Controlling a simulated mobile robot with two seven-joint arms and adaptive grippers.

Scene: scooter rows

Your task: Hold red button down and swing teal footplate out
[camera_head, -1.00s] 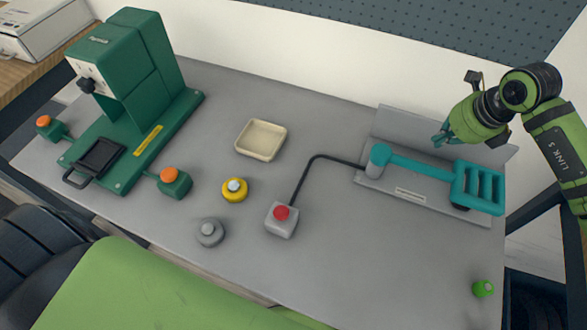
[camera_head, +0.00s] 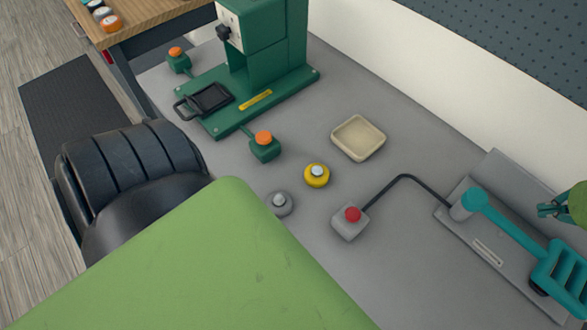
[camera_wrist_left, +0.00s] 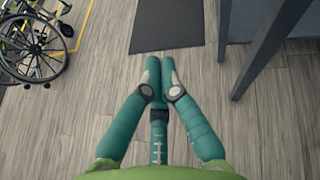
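The red button (camera_head: 352,214) sits on a grey box (camera_head: 349,228) on the grey table, with a black cable running to the footplate's pivot. The teal footplate (camera_head: 557,273) is a slotted plate on a teal arm (camera_head: 508,224), which runs from a round pivot (camera_head: 468,204) over a grey base. My right gripper (camera_head: 552,210) is beside the teal arm in the picture, apart from the button; its finger opening is too small to judge. My left gripper (camera_wrist_left: 160,68) has its fingertips together with nothing between them, above the wooden floor. It is not in the head view.
A green press (camera_head: 265,50) with orange buttons stands at the back. In the left wrist view are a wheelchair (camera_wrist_left: 35,45) and a dark mat (camera_wrist_left: 168,22).

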